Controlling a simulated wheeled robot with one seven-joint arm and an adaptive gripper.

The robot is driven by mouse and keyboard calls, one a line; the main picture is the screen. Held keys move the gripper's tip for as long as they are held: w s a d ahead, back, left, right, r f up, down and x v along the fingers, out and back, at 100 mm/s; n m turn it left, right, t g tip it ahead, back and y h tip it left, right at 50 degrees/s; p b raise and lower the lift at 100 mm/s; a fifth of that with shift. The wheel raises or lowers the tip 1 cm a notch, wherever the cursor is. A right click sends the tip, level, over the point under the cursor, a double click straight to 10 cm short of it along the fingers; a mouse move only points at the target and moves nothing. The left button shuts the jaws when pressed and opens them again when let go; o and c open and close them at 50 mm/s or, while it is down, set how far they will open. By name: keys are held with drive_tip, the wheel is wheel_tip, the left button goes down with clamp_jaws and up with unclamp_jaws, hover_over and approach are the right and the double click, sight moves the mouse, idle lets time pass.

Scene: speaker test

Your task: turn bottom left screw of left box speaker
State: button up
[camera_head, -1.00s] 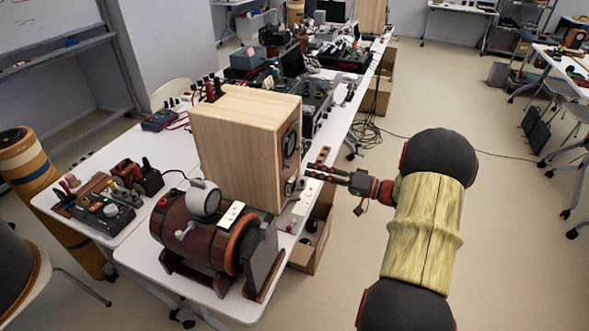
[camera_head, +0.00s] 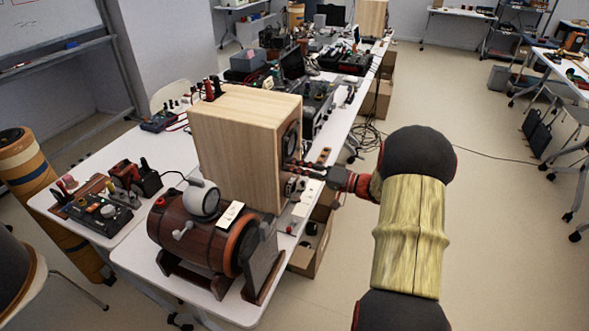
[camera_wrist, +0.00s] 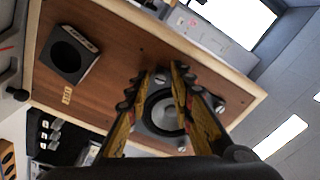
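The box speaker (camera_head: 240,155) is a pale wooden cabinet standing on the white table, its front facing right. In the wrist view its brown front panel (camera_wrist: 118,62) fills much of the picture, tilted. A round driver (camera_wrist: 162,108) with a pale cone sits in a dark frame with screw-like knobs around it. One knob (camera_wrist: 160,77) shows between my fingertips; another (camera_wrist: 219,104) is right of them. My gripper (camera_head: 296,166) is close to the speaker's front. In the wrist view its yellow-black fingers (camera_wrist: 160,70) are apart, with no object clearly clamped. Contact cannot be told.
A barrel-shaped device (camera_head: 190,235) stands on the table's near end. A dark square piece with a round opening (camera_wrist: 68,55) is on the panel. Electronics crowd the table behind the speaker. A cardboard box (camera_head: 311,250) sits below. Floor to the right is open.

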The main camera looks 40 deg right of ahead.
clamp_jaws()
idle(0.5)
drive_tip(key=n+p, duration=1.3)
drive_tip(key=n, duration=0.4)
drive_tip(key=n+p, duration=1.4)
drive_tip(key=n, duration=0.3)
drive_tip(key=shift+s+a+f, duration=0.1)
drive_tip(key=shift+a+f, duration=0.05)
idle(0.6)
